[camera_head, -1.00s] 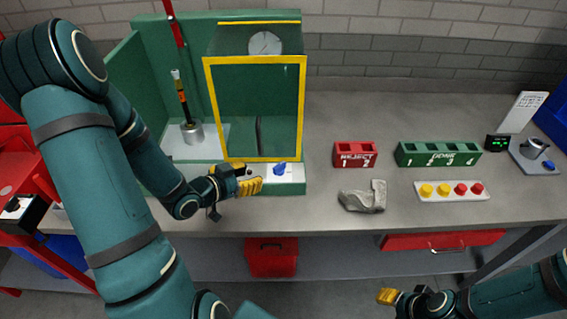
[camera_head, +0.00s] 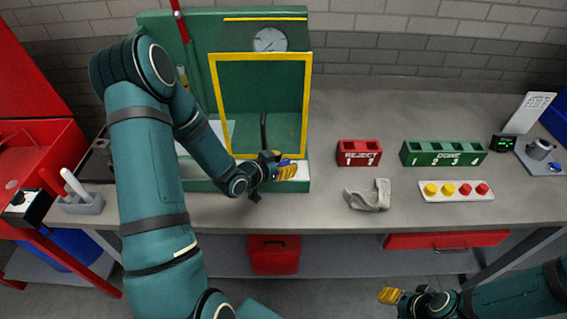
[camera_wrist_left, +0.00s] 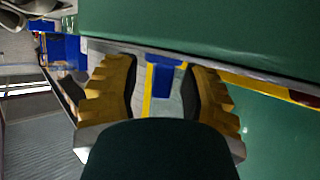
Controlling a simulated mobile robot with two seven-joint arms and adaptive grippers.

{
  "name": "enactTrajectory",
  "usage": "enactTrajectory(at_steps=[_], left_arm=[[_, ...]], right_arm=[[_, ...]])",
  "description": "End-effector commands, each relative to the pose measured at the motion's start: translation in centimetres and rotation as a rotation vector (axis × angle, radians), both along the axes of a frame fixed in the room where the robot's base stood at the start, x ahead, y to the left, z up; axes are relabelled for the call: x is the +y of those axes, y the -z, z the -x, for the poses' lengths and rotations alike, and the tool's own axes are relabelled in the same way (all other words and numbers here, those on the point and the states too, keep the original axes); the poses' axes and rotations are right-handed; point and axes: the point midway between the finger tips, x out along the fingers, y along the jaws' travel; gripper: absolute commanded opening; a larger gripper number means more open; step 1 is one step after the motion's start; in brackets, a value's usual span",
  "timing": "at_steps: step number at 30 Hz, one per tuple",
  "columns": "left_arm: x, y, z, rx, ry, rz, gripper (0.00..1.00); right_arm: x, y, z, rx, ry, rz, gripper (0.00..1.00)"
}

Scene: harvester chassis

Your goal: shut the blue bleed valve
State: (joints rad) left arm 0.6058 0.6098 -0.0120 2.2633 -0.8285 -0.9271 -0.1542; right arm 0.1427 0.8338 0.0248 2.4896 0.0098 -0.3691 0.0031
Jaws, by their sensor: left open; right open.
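The blue bleed valve (camera_head: 284,161) sits on the white front ledge of the green stand, mostly hidden behind my left gripper (camera_head: 287,171). In the left wrist view a blue part (camera_wrist_left: 163,80), which looks like the valve handle, lies between the two yellow fingers of my left gripper (camera_wrist_left: 163,75). The fingers are open on either side of it, with gaps visible. Whether a finger touches it I cannot tell. My right gripper (camera_head: 389,296) is open and empty, low in front of the bench.
A yellow-framed clear guard (camera_head: 261,57) with a gauge (camera_head: 270,40) stands just behind the valve. A grey part (camera_head: 369,195), a red reject rack (camera_head: 359,153), a green done rack (camera_head: 443,153) and a button panel (camera_head: 456,191) are to the right. Bench between is clear.

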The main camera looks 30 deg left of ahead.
Motion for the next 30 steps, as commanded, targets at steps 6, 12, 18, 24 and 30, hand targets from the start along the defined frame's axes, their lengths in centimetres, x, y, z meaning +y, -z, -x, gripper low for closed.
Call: enactTrajectory(at_steps=[6, 12, 18, 24, 30], left_arm=[[0.0, 0.0, 0.0, 0.0, 0.0, 0.0, 0.11], [0.0, 0.0, 0.0, 0.001, 0.001, 0.0, 0.0], [-0.1, 0.1, 0.1, 0.001, -0.011, 0.0, 0.0], [-0.1, 0.4, 0.0, 0.0, -0.079, 0.001, 0.0], [-0.2, 0.5, 0.0, -0.001, -0.213, 0.002, 0.0]], right_arm=[[0.0, 0.0, 0.0, 0.0, 0.0, 0.0, 0.47], [0.0, 0.0, 0.0, 0.0, 0.0, 0.0, 0.47], [0.0, 0.4, 0.0, 0.0, 0.0, 0.0, 0.47], [0.1, 2.1, 0.0, 0.001, 0.0, 0.003, 0.47], [0.2, 5.0, -0.1, 0.003, 0.001, 0.009, 0.47]])
